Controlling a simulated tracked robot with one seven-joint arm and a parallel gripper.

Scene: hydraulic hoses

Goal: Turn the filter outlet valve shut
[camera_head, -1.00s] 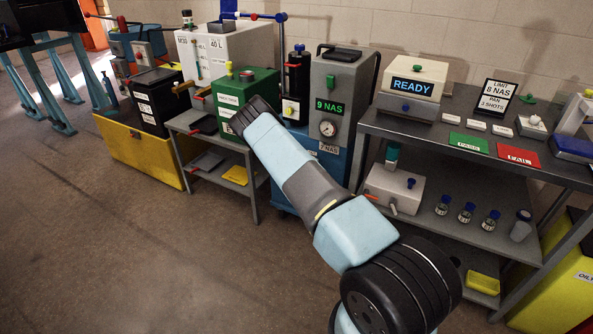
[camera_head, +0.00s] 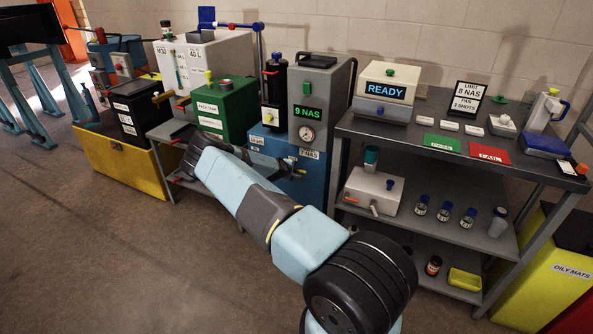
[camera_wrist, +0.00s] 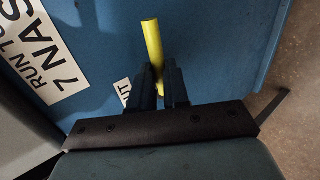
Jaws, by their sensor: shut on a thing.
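The yellow valve lever (camera_wrist: 152,45) stands out in front of the blue cart panel (camera_wrist: 105,55) in the wrist view. My gripper (camera_wrist: 160,82) has its two dark fingers on either side of the lever's lower part, shut on it. A white label that seems to end in "UT" (camera_wrist: 124,90) is partly hidden just left of the fingers. In the head view the blue filter cart (camera_head: 320,178) stands left of the shelf bench, and my arm crosses in front of it.
A sign reading "RUN TO 7 NAS" (camera_wrist: 42,55) is left of the lever. A grey unit showing "9 NAS" (camera_head: 318,85) stands on the cart. The green box (camera_head: 225,108) is to its left, the grey bench (camera_head: 400,140) close on its right. Open floor lies at front left.

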